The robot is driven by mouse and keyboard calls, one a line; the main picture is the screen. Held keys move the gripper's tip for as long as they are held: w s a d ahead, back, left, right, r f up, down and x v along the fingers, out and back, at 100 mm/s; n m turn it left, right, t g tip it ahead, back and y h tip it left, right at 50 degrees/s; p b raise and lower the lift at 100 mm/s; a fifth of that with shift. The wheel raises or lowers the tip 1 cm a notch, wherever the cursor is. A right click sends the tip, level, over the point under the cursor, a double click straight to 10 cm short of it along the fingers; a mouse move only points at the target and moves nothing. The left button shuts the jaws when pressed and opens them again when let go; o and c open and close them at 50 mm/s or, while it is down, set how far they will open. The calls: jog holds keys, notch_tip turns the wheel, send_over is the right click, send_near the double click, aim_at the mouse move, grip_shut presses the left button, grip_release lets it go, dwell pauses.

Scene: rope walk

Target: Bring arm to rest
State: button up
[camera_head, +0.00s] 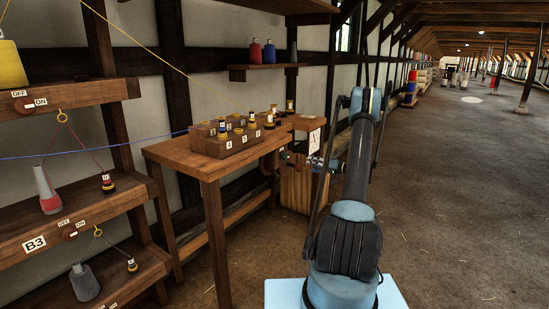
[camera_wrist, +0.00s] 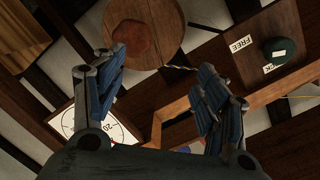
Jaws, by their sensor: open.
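My arm (camera_head: 357,165) rises in front of the base, to the right of the wooden table, in the head view. Its far end bends over towards the table's right end, where small blue parts show; the shape there is hard to make out. In the wrist view my gripper (camera_wrist: 160,80) has its two blue-padded fingers wide apart. Nothing is between the pads. A round wooden disc (camera_wrist: 168,20) with a reddish centre lies beyond the fingers, apart from them as far as I can tell.
The wooden table (camera_head: 205,168) bears a numbered block (camera_head: 222,146) with several small pieces. Shelves with spools and cones stand at left; yellow and blue strands cross there. A white dial (camera_wrist: 68,122) and a FREE label (camera_wrist: 241,43) show in the wrist view. The floor (camera_head: 450,190) at right is clear.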

jog(key=s+a+r+g+h, duration=0.2)
jog(key=s+a+r, duration=0.3)
jog(key=r, duration=0.3)
jog(key=s+a+r+g+h, duration=0.1)
jog(key=s+a+r, duration=0.25)
jog(key=s, duration=0.45)
jog(key=s+a+r+g+h, duration=0.1)
jog(key=s+a+r+h, duration=0.1)
jog(key=s+r, duration=0.35)
jog(key=s+a+r+g+h, duration=0.1)
jog(key=s+a+r, duration=0.15)
jog(key=s, duration=0.65)
jog(key=s+f+m+g+h, duration=0.15)
jog(key=s+h, duration=0.25)
jog(key=s, duration=1.6)
jog(key=s+d+f+h, duration=0.2)
jog(key=s+d+f, duration=0.1)
jog(key=s, duration=0.5)
jog(key=s+d+f+h, duration=0.2)
jog(key=s+f, duration=0.3)
jog(key=s, duration=0.3)
jog(key=shift+s+d+f+g, duration=0.3)
jog(key=shift+s+d+g, duration=0.05)
jog(key=shift+d, duration=0.05)
jog(key=shift+w+f, duration=0.2)
jog(key=shift+w, duration=0.25)
